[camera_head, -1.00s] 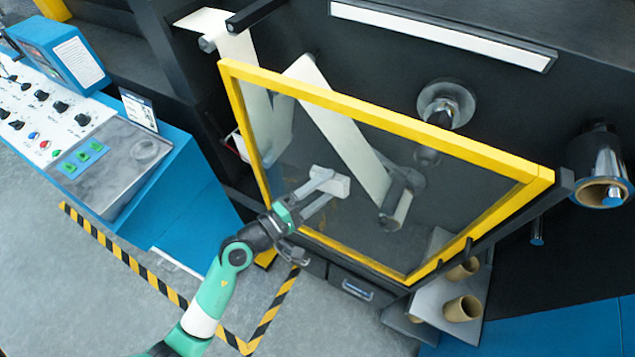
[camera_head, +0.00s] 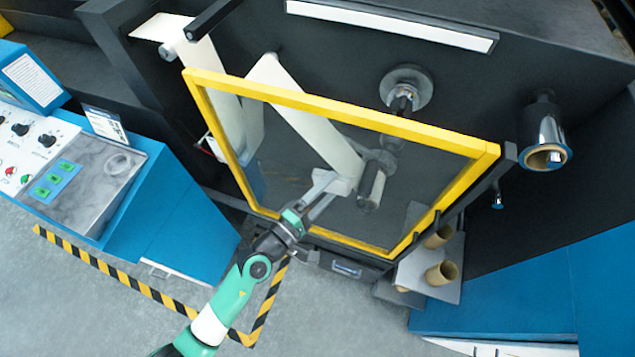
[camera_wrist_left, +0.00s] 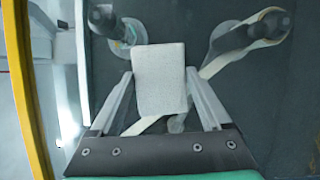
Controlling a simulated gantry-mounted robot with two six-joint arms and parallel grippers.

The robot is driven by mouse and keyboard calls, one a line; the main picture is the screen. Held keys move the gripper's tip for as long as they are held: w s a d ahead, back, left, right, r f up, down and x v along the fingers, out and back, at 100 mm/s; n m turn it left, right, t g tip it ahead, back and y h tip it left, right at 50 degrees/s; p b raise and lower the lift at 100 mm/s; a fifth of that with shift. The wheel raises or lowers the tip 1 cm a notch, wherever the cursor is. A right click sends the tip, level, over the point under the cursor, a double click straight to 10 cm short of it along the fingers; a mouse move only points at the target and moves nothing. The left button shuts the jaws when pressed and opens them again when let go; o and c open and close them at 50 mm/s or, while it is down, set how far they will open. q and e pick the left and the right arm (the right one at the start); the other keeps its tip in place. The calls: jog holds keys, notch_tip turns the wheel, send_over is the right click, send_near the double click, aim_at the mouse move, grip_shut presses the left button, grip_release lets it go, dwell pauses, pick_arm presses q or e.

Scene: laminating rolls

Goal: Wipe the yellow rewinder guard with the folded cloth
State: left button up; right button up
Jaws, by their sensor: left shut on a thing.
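The yellow rewinder guard (camera_head: 345,113) is a yellow frame around a clear panel, standing in front of the rollers. My left gripper (camera_head: 327,186) is in front of the panel's lower middle, shut on the folded cloth (camera_head: 343,186). In the left wrist view the cloth (camera_wrist_left: 159,80) is a pale, flat rectangle between the two fingers (camera_wrist_left: 160,100), facing the panel. I cannot tell whether it touches the panel. One yellow frame edge (camera_wrist_left: 30,100) shows at the left of that view. My right gripper is not in view.
Behind the panel run a white web (camera_head: 305,120) and rollers. A blue control console (camera_head: 100,190) stands at the left. Cardboard cores (camera_head: 441,272) sit on a grey shelf at the guard's lower right. Striped floor tape (camera_head: 130,284) marks the floor near my arm.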

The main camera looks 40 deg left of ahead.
pick_arm(q)
jog(key=shift+w+d, duration=0.1)
jog(key=shift+d, duration=0.25)
jog(key=shift+s+d+r, duration=0.1)
jog(key=shift+s+d, duration=0.05)
jog(key=shift+s, duration=0.05)
jog(key=shift+s+d+p, duration=0.25)
jog(key=shift+s+p, duration=0.05)
jog(key=shift+s, duration=0.55)
jog(key=shift+s+d+p, duration=0.2)
jog(key=shift+s+p, duration=0.05)
jog(key=shift+s, duration=0.6)
jog(key=shift+s+d+p, duration=0.25)
jog(key=shift+s+p, duration=0.05)
jog(key=shift+s, duration=0.55)
jog(key=s, duration=0.3)
jog(key=shift+d+p, duration=0.4)
